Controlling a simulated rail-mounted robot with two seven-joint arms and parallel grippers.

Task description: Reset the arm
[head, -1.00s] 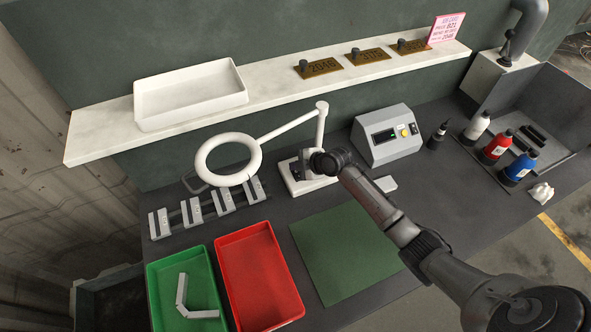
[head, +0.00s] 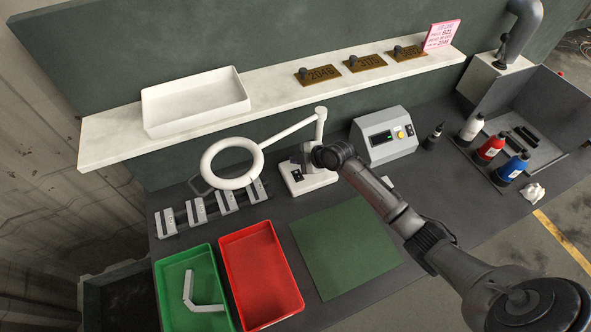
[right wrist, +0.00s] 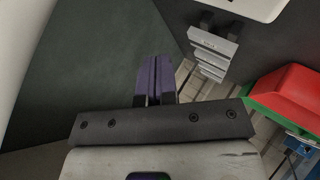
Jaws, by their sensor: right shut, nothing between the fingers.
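My right arm reaches in from the lower right in the head view. Its gripper (head: 304,158) is by the white lamp base (head: 305,181), partly hidden by the wrist. In the right wrist view the right gripper (right wrist: 156,62) has its two fingers together with nothing between them. My left gripper does not show. A white angled pipe piece (head: 190,293) lies in the green tray (head: 172,324).
A red tray (head: 261,284) is beside the green tray. A green mat (head: 345,247) is bare. A ring lamp (head: 231,186) stands over several grey clamps (head: 228,201). A control box (head: 384,135) and several bottles (head: 488,149) are at the right. A shelf holds a white tray (head: 196,104).

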